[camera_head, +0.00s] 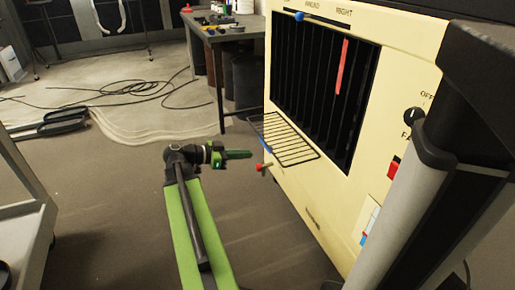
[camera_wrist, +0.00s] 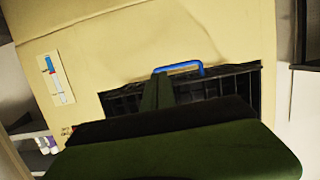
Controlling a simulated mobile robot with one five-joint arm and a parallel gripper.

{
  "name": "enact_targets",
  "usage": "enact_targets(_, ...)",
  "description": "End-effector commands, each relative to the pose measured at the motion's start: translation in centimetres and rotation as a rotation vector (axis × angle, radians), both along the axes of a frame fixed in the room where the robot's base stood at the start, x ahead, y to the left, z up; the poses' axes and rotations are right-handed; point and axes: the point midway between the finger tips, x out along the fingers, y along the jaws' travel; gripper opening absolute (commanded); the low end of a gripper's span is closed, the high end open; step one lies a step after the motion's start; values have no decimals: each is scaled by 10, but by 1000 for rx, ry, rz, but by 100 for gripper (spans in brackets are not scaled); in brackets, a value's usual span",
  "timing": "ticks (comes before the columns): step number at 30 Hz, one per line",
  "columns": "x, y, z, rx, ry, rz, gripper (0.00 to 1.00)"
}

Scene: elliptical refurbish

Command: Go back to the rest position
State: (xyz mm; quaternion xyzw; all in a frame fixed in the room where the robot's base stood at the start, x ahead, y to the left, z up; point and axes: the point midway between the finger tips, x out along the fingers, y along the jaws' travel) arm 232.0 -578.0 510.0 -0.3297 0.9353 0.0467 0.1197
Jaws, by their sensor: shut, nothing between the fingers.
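My gripper (camera_head: 240,154) is at the end of my green and black arm, in the middle of the head view. Its green fingers are closed together with nothing between them. They point right, toward the cream heater-like cabinet (camera_head: 296,203), and stand left of its wire rack (camera_head: 290,148). In the wrist view my gripper (camera_wrist: 160,80) shows as a dark green finger shape in front of the cabinet (camera_wrist: 120,60). A blue handle (camera_wrist: 180,67) shows just beyond the fingertips.
The cabinet has a dark slatted opening (camera_head: 318,85), a black knob (camera_head: 414,115) and a red switch (camera_head: 394,168). A workbench (camera_head: 232,33) stands behind. Cables (camera_head: 130,92) lie on the floor at left. A pale cart (camera_head: 25,215) stands at the left edge.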

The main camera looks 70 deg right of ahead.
Motion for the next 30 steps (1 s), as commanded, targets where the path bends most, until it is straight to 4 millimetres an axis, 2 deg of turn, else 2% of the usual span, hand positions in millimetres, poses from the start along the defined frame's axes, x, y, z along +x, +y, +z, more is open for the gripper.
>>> enact_targets(5,11,13,4,-27,35,4,0)
enact_targets(15,10,12,8,-30,39,1,0)
enact_targets(17,23,17,15,-31,39,22,0)
enact_targets(20,71,36,37,-32,37,110,0)
enact_targets(23,141,78,62,-19,22,247,0)
enact_targets(24,169,101,64,9,-3,306,0)
enact_targets(26,208,138,62,77,-37,396,0)
enact_targets(27,231,164,58,142,-50,458,0)
enact_targets(29,261,206,50,262,-51,560,0)
enact_targets(30,279,236,44,350,-41,632,0)
